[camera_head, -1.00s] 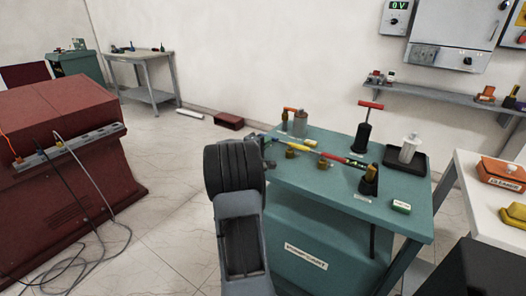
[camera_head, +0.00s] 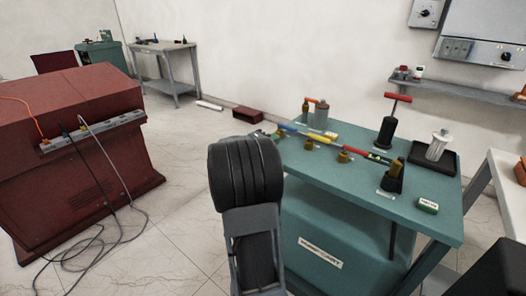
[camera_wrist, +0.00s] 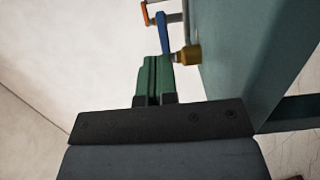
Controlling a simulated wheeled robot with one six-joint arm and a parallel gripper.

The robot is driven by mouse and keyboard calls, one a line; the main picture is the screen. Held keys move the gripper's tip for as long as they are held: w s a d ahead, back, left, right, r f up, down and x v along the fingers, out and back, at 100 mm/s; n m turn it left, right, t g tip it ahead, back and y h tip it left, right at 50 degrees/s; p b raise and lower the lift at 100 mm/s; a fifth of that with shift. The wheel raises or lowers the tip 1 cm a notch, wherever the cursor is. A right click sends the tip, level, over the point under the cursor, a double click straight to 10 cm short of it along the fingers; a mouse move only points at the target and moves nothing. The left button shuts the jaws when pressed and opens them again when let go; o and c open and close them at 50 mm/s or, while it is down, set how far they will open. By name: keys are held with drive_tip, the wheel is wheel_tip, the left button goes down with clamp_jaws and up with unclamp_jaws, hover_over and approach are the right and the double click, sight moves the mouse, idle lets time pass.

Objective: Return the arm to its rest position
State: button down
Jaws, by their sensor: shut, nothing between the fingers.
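My arm (camera_head: 246,175) rises at the middle of the head view, in front of the left end of the teal cart (camera_head: 330,235). It hides part of that end, and I cannot clearly make out my gripper there. In the wrist view my gripper (camera_wrist: 153,72) has its two green fingers together with nothing between them. The fingers point toward a blue-handled tool (camera_wrist: 163,35) and a brass-coloured piece (camera_wrist: 187,55) at the cart's edge. I cannot tell how far apart they are.
The cart top holds several tools, a red-handled black tool (camera_head: 387,128) and a black tray (camera_head: 427,158). A red cabinet (camera_head: 75,130) with loose cables stands left. A white table (camera_head: 508,180) stands right. Open tiled floor (camera_head: 180,170) lies between cabinet and cart.

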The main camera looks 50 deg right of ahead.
drive_tip(key=a, duration=0.6)
drive_tip(key=shift+a, duration=0.25)
drive_tip(key=s+a+f+g+y, duration=0.1)
drive_tip(key=s+a+f+y, duration=0.1)
drive_tip(key=s+f+y, duration=0.3)
drive_tip(key=a+t+y+p, duration=0.1)
drive_tip(key=a+y+p, duration=0.5)
drive_tip(key=a, duration=0.7)
drive_tip(key=a+r+n+t+y+p, duration=0.1)
drive_tip(key=a+r+t+y+p, duration=0.2)
drive_tip(key=a+r+p, duration=0.3)
drive_tip(key=a+r+n+t+y+p, duration=0.1)
drive_tip(key=a+r+t+y+p, duration=0.2)
drive_tip(key=a, duration=1.3)
wheel_tip(320, 180, up, 7)
drive_tip(key=w+p, duration=0.1)
drive_tip(key=p, duration=0.2)
drive_tip(key=shift+a+t+y+p, duration=0.35)
drive_tip(key=shift+t+y, duration=0.05)
drive_tip(key=shift+f, duration=0.1)
